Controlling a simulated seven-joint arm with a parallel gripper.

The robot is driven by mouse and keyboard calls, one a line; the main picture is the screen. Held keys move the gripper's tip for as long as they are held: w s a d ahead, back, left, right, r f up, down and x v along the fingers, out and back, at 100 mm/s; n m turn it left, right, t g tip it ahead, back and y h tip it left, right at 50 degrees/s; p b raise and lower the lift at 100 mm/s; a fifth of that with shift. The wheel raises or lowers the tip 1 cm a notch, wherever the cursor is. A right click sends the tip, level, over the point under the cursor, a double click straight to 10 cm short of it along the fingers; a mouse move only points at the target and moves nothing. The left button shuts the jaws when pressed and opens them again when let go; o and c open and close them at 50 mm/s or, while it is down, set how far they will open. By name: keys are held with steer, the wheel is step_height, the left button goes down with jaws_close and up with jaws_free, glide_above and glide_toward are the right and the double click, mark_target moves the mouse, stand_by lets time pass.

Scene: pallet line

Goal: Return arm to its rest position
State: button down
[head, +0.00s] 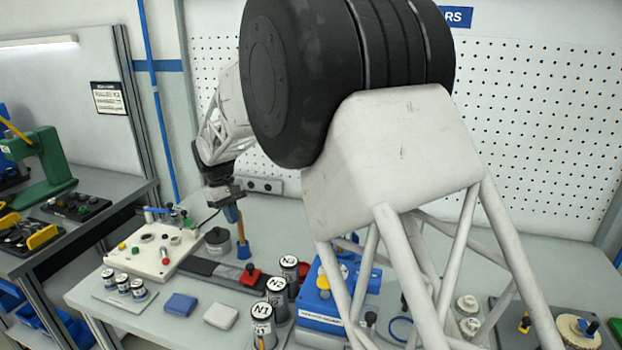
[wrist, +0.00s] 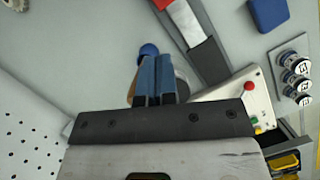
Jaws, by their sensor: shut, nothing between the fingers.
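My gripper (head: 231,214) hangs over the left half of the workbench in the head view, below my arm. In the wrist view its two blue fingers (wrist: 155,72) lie side by side, shut with nothing between them. A tool with a brown handle and a blue end (head: 243,251) stands close by the fingertips, lower and slightly right in the head view. Its blue end (wrist: 148,50) shows just beyond the fingers in the wrist view. I cannot tell whether the fingers touch it. My large arm links hide much of the bench's middle and back.
A white control box (head: 152,250) and a dark grey cylinder (head: 217,242) stand near the gripper. Labelled cans (head: 276,292), a blue case (head: 327,312) and a blue block (head: 180,304) sit in front. A pegboard (head: 540,110) rises behind. The space above the bench's left front is clear.

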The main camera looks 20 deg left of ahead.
steer(key=s+d+r+m+y, duration=0.15)
steer(key=d+r, duration=0.25)
steer(key=d, duration=0.9)
steer(key=s+d+r+m+t, duration=0.1)
steer(key=s+d+r+m, duration=0.3)
steer(key=d, duration=0.8)
steer(key=d+r+m+y, duration=0.1)
steer(key=d+r, duration=0.4)
steer(key=d, duration=0.8)
steer(key=s+d+m+t, duration=0.2)
steer(key=s+d+m, duration=0.1)
steer(key=s+d, duration=1.05)
steer(key=s+d+f+m+t, duration=0.1)
steer(key=s+d+f+m, duration=0.2)
steer(key=s+d, duration=0.8)
steer(key=shift+s+f, duration=0.65)
steer(key=shift+s, duration=0.2)
steer(key=shift+w+y, duration=0.1)
steer(key=shift+y, duration=0.15)
